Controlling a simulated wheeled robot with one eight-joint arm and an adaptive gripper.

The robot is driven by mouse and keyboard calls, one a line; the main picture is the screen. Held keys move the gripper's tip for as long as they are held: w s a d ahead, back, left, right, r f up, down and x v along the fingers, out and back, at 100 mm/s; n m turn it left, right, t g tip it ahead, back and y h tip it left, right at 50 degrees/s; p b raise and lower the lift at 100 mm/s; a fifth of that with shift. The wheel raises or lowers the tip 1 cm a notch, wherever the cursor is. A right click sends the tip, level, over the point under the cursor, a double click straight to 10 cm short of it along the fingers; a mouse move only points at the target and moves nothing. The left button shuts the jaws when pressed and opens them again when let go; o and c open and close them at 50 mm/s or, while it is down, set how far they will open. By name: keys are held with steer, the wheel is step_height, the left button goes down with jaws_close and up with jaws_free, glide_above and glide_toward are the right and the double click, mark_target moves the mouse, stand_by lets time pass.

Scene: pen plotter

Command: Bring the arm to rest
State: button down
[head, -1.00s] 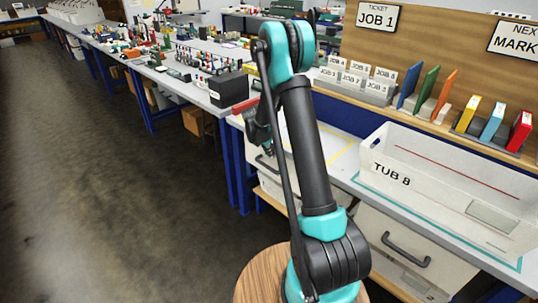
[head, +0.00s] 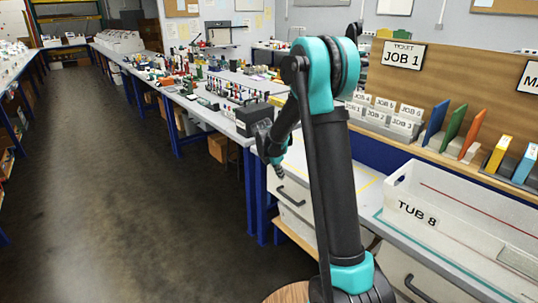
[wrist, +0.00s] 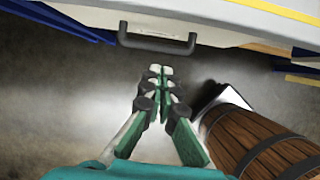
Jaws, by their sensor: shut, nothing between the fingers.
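My arm stands in the middle of the head view, its teal elbow raised and its forearm bent down on the far side. My gripper (head: 281,172) hangs to the left of the upper arm, near the bench's front edge. In the wrist view my gripper (wrist: 160,72) is shut, its fingertips together with nothing between them. It points toward the floor in front of a drawer handle (wrist: 157,40), and I see no contact with the handle.
A white tub marked TUB 8 (head: 425,212) stands on the bench at right. Behind it are job cards (head: 385,118) and coloured upright plates (head: 450,132). A black box (head: 254,117) sits on the cluttered bench beyond. Open floor (head: 120,200) lies at left.

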steer(key=s+d+r+m+y, duration=0.1)
steer(key=s+d+r+m, duration=0.1)
steer(key=s+m, duration=0.5)
steer(key=s+d+r+m+y, duration=0.1)
steer(key=s+d+r+m, duration=0.2)
steer(key=s, duration=0.6)
steer(key=s+f+m+t, duration=0.1)
steer(key=s+f+m, duration=0.1)
steer(key=s+m, duration=0.5)
steer(key=s+f+m+y, duration=0.1)
steer(key=s+f+m, duration=0.1)
steer(key=s+m, duration=0.5)
steer(key=shift+s+d+t, duration=0.2)
steer(key=shift+s+t, duration=0.2)
steer(key=shift+s, duration=1.6)
